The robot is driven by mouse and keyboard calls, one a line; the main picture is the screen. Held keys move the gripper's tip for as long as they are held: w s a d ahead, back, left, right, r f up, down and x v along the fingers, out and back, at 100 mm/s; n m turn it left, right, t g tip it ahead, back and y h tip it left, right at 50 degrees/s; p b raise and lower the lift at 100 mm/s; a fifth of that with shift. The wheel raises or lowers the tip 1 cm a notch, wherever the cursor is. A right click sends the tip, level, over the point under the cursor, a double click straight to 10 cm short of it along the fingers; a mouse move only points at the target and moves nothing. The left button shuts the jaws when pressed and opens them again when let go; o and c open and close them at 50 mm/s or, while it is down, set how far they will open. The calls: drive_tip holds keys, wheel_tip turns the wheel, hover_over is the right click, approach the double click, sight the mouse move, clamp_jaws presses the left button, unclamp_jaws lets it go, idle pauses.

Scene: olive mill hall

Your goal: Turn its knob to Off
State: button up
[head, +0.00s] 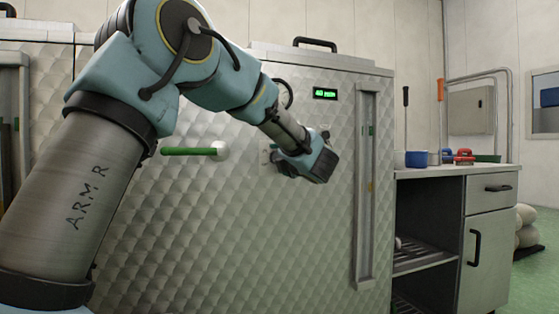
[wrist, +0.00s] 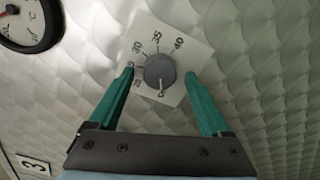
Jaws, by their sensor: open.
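The grey round knob (wrist: 160,71) sits on a pale square dial plate (wrist: 181,44) on the quilted steel front of the machine (head: 235,200). The plate carries numbers, among them 30, 35 and 40, with small marks at its lower edge. I cannot tell surely where the knob points. My gripper (wrist: 161,75) is open, its two green fingers on either side of the knob, tips about level with it. I cannot tell whether they touch it. In the head view my gripper (head: 309,160) is at the machine front and hides the knob.
A round gauge with a red needle (wrist: 30,20) is up left of the dial in the wrist view; a "3" label (wrist: 34,165) is lower left. A green-handled lever (head: 190,151) sticks out left of my gripper. A lit green display (head: 325,93) and tall slot (head: 366,190) are right. A counter (head: 440,172) stands farther right.

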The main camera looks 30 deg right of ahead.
drive_tip(key=s+a, duration=0.1)
drive_tip(key=s, duration=0.9)
drive_tip(key=shift+s, duration=0.3)
drive_tip(key=shift+a, duration=0.1)
